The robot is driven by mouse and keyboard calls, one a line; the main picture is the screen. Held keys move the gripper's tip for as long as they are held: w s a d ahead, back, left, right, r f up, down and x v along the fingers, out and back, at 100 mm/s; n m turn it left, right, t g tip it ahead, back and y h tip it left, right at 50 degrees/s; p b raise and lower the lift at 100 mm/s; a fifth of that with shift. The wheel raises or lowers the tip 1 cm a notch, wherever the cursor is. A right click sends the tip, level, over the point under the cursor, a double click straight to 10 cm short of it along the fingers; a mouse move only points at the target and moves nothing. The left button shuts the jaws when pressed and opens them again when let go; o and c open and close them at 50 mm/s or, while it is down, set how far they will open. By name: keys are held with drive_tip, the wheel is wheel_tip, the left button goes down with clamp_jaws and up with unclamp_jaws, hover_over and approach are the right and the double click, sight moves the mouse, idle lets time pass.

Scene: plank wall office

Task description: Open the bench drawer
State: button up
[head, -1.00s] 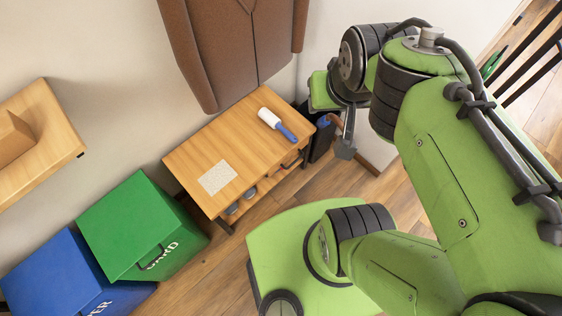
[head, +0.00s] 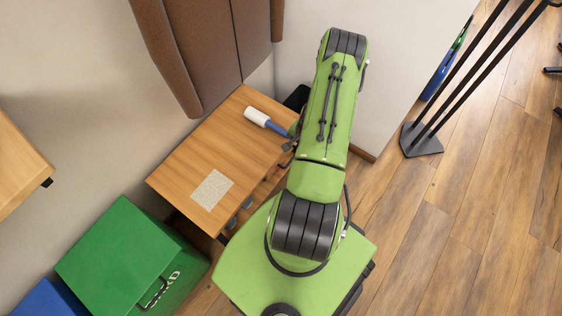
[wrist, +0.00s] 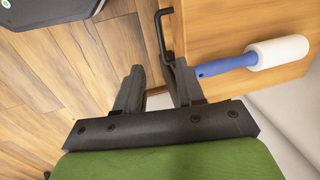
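The wooden bench (head: 195,150) stands against the wall at the left of the head view, its drawer front mostly hidden under my arm. In the wrist view the bench top (wrist: 215,22) fills the upper right, and a dark bar handle (wrist: 160,32) stands out from its front edge. My gripper (wrist: 158,68) is open, its two dark fingers apart. The lower end of the handle lies close to the right fingertip and the gap; I cannot tell whether they touch. In the head view my gripper (head: 290,143) is at the bench's front right edge, partly hidden.
A lint roller with a blue handle (head: 264,122) lies on the bench near my gripper, beside a speckled sheet (head: 212,189). A brown coat (head: 205,45) hangs above the bench. A green bin (head: 115,250) stands left of it.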

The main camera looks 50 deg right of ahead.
drive_tip(key=w+f+b, duration=0.1)
drive_tip(key=f, duration=0.4)
drive_tip(key=f+b, duration=0.2)
drive_tip(key=f, duration=0.2)
drive_tip(key=w+f+b, duration=0.1)
drive_tip(key=f+b, duration=0.1)
drive_tip(key=f, duration=0.3)
drive_tip(key=shift+w+a+f, duration=0.15)
drive_tip(key=shift+w+f, duration=0.15)
drive_tip(key=shift+w, duration=0.05)
clamp_jaws()
